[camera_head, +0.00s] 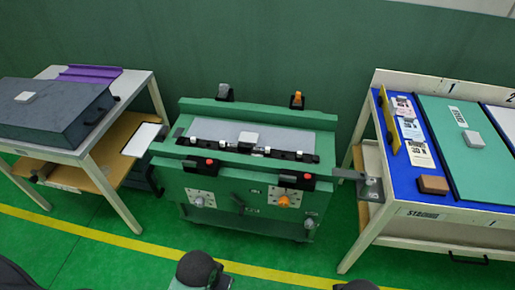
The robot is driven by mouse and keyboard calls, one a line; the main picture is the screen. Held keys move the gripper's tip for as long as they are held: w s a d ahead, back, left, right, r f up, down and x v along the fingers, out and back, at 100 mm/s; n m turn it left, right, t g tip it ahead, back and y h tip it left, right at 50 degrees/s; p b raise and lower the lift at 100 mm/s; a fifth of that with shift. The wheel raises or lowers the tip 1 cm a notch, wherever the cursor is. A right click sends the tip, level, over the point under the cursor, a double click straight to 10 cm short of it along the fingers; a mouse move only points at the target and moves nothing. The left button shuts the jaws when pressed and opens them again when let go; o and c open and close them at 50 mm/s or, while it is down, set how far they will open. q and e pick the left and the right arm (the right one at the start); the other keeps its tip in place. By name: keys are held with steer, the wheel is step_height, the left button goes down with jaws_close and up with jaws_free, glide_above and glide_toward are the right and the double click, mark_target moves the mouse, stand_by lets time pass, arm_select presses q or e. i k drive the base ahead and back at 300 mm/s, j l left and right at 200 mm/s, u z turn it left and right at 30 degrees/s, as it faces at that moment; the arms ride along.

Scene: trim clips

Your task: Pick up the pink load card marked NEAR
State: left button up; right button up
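A small pinkish card (402,106) lies on the blue surface of the right-hand table, toward its back left. It is the only pink card I can make out; its lettering is too small to read, so I cannot confirm NEAR. A pale blue card (411,129) and a white card with dark print (420,154) lie in front of it. A yellow upright strip stands just left of the cards. Neither of my grippers can be made out. Only dark rounded parts, likely of my arms, show at the bottom edge.
A green machine (240,170) with clamps and knobs stands in the middle. The right-hand table (400,225) also bears a brown block (433,184) and a green panel (455,130). A left-hand table (140,85) holds a dark grey case (50,110). Green floor with a yellow line lies in front.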

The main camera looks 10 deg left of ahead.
mark_target(404, 106)
steer(key=i+l+z, duration=0.25)
steer(key=l, duration=0.25)
steer(key=i+l+z, duration=0.25)
steer(key=i+l, duration=0.1)
steer(key=l, duration=0.1)
